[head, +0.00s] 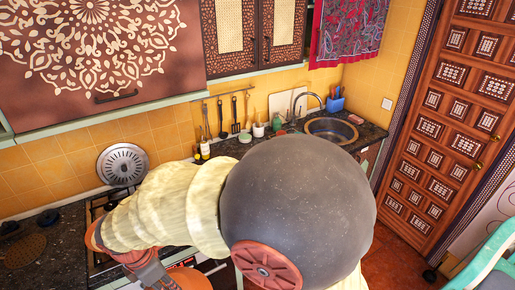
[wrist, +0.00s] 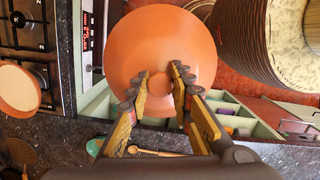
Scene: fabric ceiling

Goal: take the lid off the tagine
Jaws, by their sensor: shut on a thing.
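The tagine lid (wrist: 150,35) is a round terracotta-orange piece, seen from its knob side in the wrist view. My gripper (wrist: 160,72) is shut on the lid's knob, one finger on each side. The lid appears held up in front of the counter, beside the stove and over an open drawer. A shallow orange-rimmed dish with a pale inside (wrist: 17,88), which looks like the tagine base, sits uncovered at the left, apart from the lid. In the head view my arm hides the gripper and most of the lid.
A gas hob (wrist: 28,25) is at the upper left of the wrist view. An open drawer (wrist: 258,122) with small items lies below the lid. A wooden spoon (wrist: 150,152) rests on the dark counter (wrist: 75,130). The sink (head: 332,130) is at the back right.

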